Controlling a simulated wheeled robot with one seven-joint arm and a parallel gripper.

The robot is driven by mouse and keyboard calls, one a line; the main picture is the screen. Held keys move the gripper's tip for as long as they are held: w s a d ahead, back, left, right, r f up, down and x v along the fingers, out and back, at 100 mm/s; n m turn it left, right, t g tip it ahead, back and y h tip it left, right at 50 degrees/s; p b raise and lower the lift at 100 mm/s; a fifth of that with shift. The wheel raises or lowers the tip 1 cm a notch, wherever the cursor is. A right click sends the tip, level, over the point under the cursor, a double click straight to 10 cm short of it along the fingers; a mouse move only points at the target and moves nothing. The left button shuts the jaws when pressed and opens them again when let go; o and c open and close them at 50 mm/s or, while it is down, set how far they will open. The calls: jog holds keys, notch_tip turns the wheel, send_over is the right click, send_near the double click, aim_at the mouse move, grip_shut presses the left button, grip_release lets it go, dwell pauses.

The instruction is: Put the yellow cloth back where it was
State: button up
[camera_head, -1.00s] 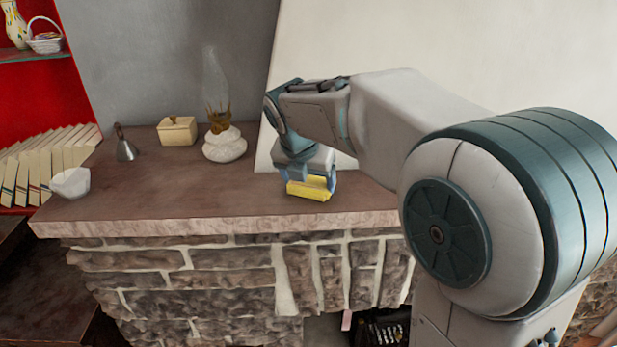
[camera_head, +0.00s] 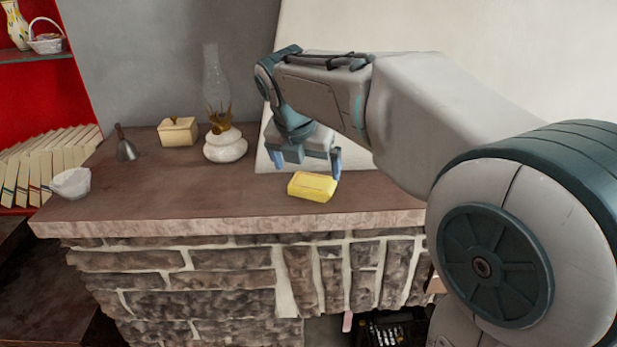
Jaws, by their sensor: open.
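The yellow cloth (camera_head: 312,187) is a small folded block. It lies flat on the brown mantel top (camera_head: 200,195), near the front edge on the right. My gripper (camera_head: 307,167) is open and empty just above and behind the cloth, with its fingers pointing down. The fingers look clear of the cloth. Part of the mantel to the right is hidden behind my arm.
An oil lamp (camera_head: 224,145) with a glass chimney stands left of my gripper. A cream box (camera_head: 178,131), a metal bell (camera_head: 125,145) and a white bowl (camera_head: 71,183) stand further left. A white panel (camera_head: 400,25) leans behind. The mantel's front middle is clear.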

jog(key=v, duration=0.7)
jog(key=s+d+f+m+y, duration=0.1)
jog(key=s+d+f+m, duration=0.5)
jog(key=m, duration=0.9)
jog(key=s+d+f+m, duration=0.7)
jog(key=s+f+m, duration=0.5)
jog(key=m, duration=0.4)
jog(key=shift+s+m+g+y, duration=0.3)
jog(key=shift+s+y, duration=0.1)
jog(key=shift+s, duration=0.1)
jog(key=shift+d, duration=0.1)
